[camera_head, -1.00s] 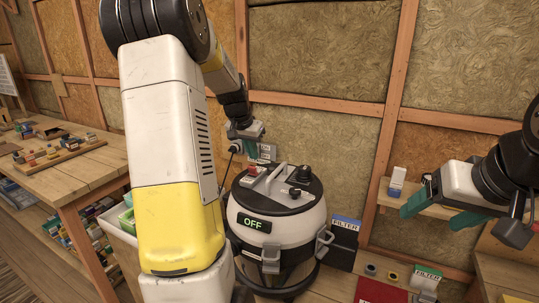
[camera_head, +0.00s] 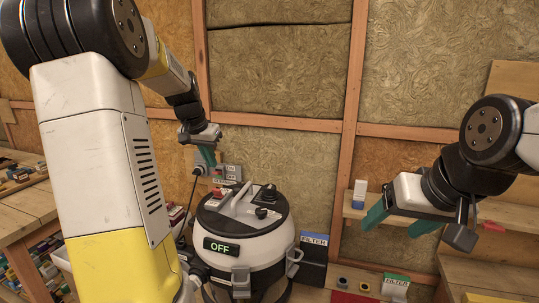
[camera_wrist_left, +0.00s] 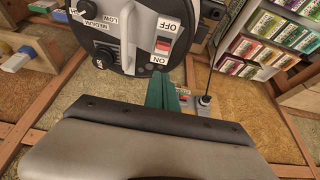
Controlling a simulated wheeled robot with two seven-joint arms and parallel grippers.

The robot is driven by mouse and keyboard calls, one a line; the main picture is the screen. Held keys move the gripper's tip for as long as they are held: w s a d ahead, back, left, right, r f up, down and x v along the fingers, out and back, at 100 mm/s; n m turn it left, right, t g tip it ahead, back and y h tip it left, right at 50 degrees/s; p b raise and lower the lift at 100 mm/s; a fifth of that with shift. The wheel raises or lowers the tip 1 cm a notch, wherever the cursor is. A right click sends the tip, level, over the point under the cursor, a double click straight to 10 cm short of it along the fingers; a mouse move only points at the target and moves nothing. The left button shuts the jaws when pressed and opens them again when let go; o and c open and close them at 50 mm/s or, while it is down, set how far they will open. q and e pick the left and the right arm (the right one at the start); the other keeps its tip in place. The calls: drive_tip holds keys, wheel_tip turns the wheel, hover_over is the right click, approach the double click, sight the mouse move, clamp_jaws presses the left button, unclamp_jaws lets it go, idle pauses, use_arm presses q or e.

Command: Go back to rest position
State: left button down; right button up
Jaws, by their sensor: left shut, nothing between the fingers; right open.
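My left gripper (camera_head: 207,154) is at the end of the arm coming in from the left, above and behind the vacuum's left side. Its green fingers are together with nothing between them; they also show in the left wrist view (camera_wrist_left: 162,94). My right gripper (camera_head: 402,226) is at the right, its two green fingers spread apart and empty, in front of the wall shelf. The round white and black vacuum (camera_head: 245,240) stands between them, its display reading OFF. In the left wrist view, the vacuum's top (camera_wrist_left: 135,30) shows a red switch (camera_wrist_left: 163,45) and dials.
A wall outlet (camera_head: 232,172) is behind the vacuum. FILTER boxes (camera_head: 313,250) stand to its right. A small shelf (camera_head: 350,208) holds a white and blue box (camera_head: 359,193). A wooden workbench (camera_head: 25,212) is at the left. Insulation panels (camera_head: 290,65) with wooden studs cover the wall.

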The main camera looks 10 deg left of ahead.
use_arm(q)
drive_tip(key=s+d+r, duration=0.5)
drive_tip(key=s+d, duration=0.4)
drive_tip(key=s, duration=0.2)
drive_tip(key=s+d+f, duration=0.1)
drive_tip(key=s+d, duration=0.3)
drive_tip(key=s, duration=0.4)
drive_tip(key=s+d+f+n+t+h, duration=0.1)
drive_tip(key=s+d, duration=0.3)
drive_tip(key=s, duration=0.4)
drive_tip(key=shift+f+h, duration=0.3)
drive_tip(key=shift+f, duration=0.2)
